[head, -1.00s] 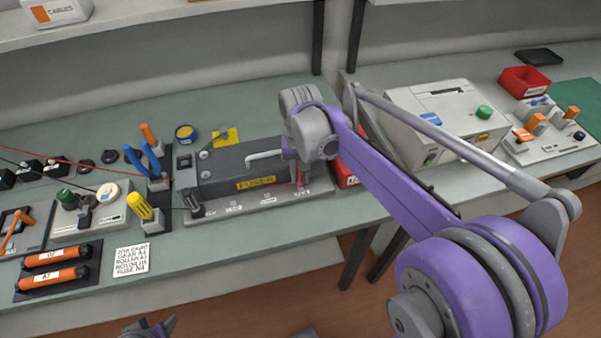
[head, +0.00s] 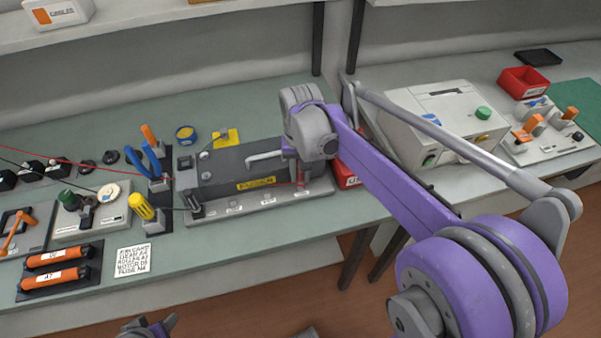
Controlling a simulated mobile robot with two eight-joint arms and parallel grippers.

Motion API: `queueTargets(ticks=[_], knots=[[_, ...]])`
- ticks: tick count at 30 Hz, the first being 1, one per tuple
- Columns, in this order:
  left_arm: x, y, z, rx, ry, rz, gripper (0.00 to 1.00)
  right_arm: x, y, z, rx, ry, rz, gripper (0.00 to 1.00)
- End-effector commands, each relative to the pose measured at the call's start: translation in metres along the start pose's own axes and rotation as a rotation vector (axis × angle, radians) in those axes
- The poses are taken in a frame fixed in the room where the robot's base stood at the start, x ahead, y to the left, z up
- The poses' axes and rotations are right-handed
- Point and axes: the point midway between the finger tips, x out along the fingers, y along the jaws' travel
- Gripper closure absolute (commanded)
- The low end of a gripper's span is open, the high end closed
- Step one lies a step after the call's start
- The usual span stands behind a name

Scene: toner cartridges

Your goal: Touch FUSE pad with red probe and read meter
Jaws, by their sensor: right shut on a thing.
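The grey fuser unit (head: 235,163) with a yellow label (head: 256,183) lies on a grey base plate (head: 318,200) on the bench. Small white labels (head: 267,202) line the plate's front edge; their text is too small to read. My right gripper (head: 298,166) is over the unit's right end, shut on the red probe (head: 301,181), which points down near the rightmost label. Whether its tip touches a pad cannot be told. A grey box (head: 115,213) with a round cream dial stands at left; no reading is legible. My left gripper (head: 148,328) is cut off at the bottom edge.
A red lead (head: 60,159) runs along the back left. Blue pliers (head: 152,158) and a yellow-handled tool (head: 142,206) stand left of the unit. Orange cartridges (head: 55,278) and a printed card (head: 133,260) lie at front left. A white machine (head: 445,112) stands at right.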

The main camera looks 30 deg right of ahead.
Motion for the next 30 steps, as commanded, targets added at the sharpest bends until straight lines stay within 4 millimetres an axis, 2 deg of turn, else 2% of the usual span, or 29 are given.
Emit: queueTargets(ticks=[3, 19, 30], knots=[[-0.009, 0.000, -0.007, 0.000, 0.005, 0.000, 0.39, -0.013, 0.000, -0.001, 0.000, 0.002, -0.001, 1.00], [-0.035, 0.000, -0.029, 0.000, 0.021, 0.000, 0.39, -0.056, 0.000, -0.001, 0.000, 0.001, 0.000, 1.00], [-0.037, 0.000, -0.031, 0.000, 0.023, 0.000, 0.39, -0.060, 0.000, 0.000, 0.000, 0.000, 0.000, 1.00]])
